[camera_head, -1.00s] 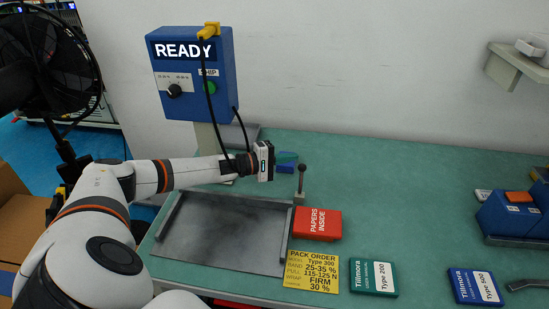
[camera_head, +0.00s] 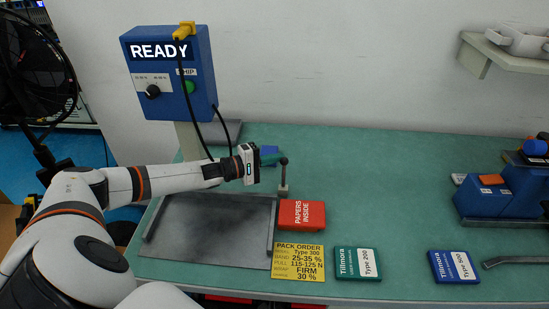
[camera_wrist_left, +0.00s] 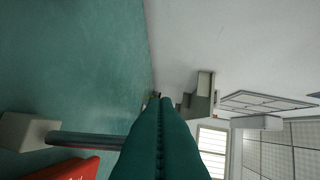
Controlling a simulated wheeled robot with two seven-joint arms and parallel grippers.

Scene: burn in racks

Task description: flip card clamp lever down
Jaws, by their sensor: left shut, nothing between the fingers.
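The clamp lever (camera_head: 284,175) is a thin dark post with a round black knob. It stands upright on a small pale block at the back right corner of the grey tray (camera_head: 205,232). My left gripper (camera_head: 273,158), with teal fingers, is shut and empty just left of the knob. Contact cannot be told. In the left wrist view the shut fingers (camera_wrist_left: 160,132) point forward. The lever's grey rod (camera_wrist_left: 85,140) runs from its block (camera_wrist_left: 22,132) towards the fingers, and its knob end is hidden behind them. My right gripper is out of view.
A red "PAPERS INSIDE" packet (camera_head: 302,215) lies right beside the lever. A yellow order card (camera_head: 298,261) and green (camera_head: 358,263) and blue (camera_head: 453,266) manuals lie in front. A blue READY box (camera_head: 170,75) stands behind my arm. The bench middle is clear.

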